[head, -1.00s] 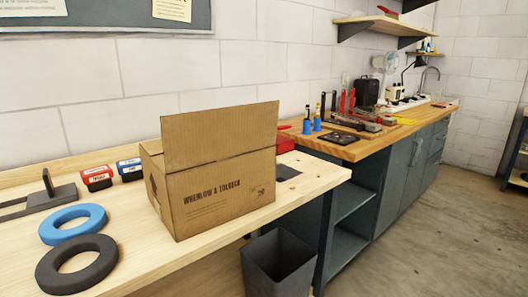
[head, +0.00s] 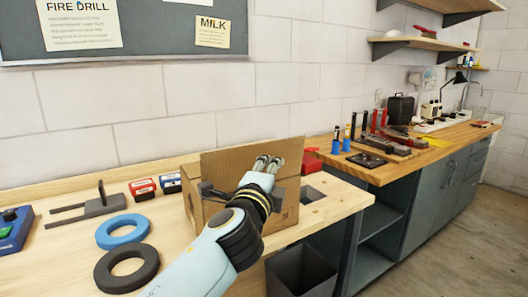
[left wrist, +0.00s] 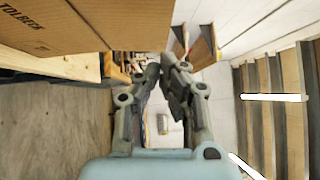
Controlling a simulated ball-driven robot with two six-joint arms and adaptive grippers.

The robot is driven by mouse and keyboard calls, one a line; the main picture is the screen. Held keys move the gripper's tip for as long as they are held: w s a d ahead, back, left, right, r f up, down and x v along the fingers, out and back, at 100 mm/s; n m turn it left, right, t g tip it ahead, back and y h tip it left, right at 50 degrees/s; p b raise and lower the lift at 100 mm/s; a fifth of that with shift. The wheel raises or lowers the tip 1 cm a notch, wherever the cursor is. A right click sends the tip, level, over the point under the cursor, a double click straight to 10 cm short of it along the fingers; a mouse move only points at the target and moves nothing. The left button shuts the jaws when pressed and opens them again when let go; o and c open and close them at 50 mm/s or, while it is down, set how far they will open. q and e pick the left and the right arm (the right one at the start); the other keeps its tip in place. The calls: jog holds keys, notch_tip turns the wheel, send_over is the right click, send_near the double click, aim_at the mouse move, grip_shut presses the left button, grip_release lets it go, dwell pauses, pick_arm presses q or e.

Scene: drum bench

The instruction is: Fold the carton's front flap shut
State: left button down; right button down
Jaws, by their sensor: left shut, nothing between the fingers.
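The brown cardboard carton (head: 288,215) stands on the wooden bench. Its front flap (head: 226,163) stands upright along the front edge, and hides the carton's opening. My left gripper (head: 270,162) is in front of the flap's right part, with its wrist hiding much of the carton's front. Whether it touches the flap, I cannot tell. In the left wrist view the gripper (left wrist: 169,66) is shut and empty, with the printed carton face (left wrist: 90,22) at upper left. My right gripper is in neither view.
A blue ring (head: 123,231) and a dark ring (head: 126,268) lie left of the carton. Small red and blue boxes (head: 143,188) and a dark forked stand (head: 98,206) are behind them. A grey bin (head: 302,272) is below the bench's front edge.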

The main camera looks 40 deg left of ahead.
aim_at(269, 147)
pick_arm(q)
jog(key=shift+w+a+r+p, duration=0.15)
jog(key=shift+w+a+p, duration=0.15)
jog(key=shift+w+a, duration=0.65)
jog(key=shift+w+a+r+p, duration=0.1)
jog(key=shift+w+a+p, duration=0.2)
jog(key=shift+w+a, duration=0.65)
jog(key=shift+s+a, duration=0.15)
jog(key=shift+a, duration=0.1)
